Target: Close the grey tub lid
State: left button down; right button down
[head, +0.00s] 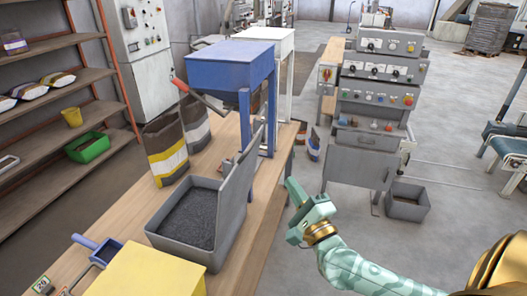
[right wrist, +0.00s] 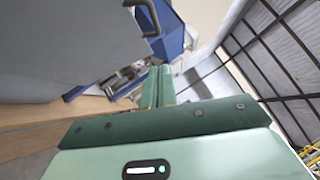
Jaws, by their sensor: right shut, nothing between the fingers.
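The grey tub (head: 160,243) stands on the wooden bench, filled with dark pellets. Its grey lid (head: 237,183) is open and stands steeply upright along the tub's right side. My right gripper (head: 291,187), pale green, is shut and empty. It is off to the right of the lid, past the bench's right edge, with a visible gap between them in the head view. In the right wrist view its fingers (right wrist: 157,88) are together, and a large grey surface, apparently the lid (right wrist: 60,45), fills the upper left. My left gripper is not in view.
A blue hopper stand (head: 228,65) is behind the tub, with striped bags (head: 166,147) to its left. A blue scoop (head: 105,251) and a yellow box (head: 150,275) are in front. A control cabinet (head: 362,155) stands right.

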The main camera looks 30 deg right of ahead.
pick_arm(q)
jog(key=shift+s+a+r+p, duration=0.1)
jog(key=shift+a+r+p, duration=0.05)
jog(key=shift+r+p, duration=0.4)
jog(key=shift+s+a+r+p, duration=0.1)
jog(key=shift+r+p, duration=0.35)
jog(key=shift+p, duration=0.05)
pick_arm(e)
jog(key=w+a+r, duration=0.1)
jog(key=w+r, duration=0.2)
jog(key=w, duration=0.8)
jog(key=shift+w+a+r, duration=0.2)
jog(key=shift+a+r, duration=0.05)
jog(key=shift+r, duration=0.15)
